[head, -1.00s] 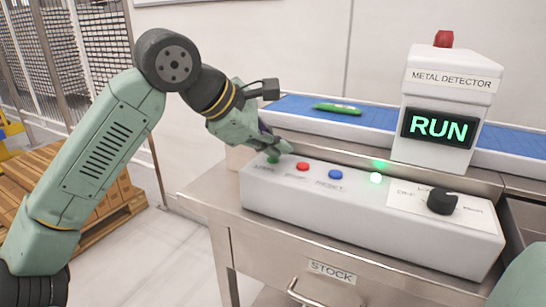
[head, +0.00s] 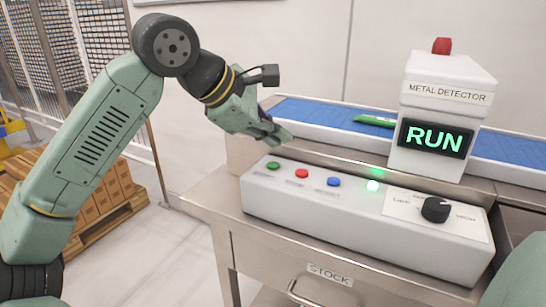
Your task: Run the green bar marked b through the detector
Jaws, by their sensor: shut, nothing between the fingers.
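The green bar (head: 375,120) lies on the blue conveyor belt (head: 318,112), close to the left side of the metal detector (head: 442,110). Its marking is too small to read. The detector's screen reads RUN in green and the red lamp on top looks unlit. My gripper (head: 282,137) is shut and empty, raised above the left end of the white control box. The green button (head: 273,165) lies just below it, with a visible gap between them.
Boxes on a pallet stand at left.

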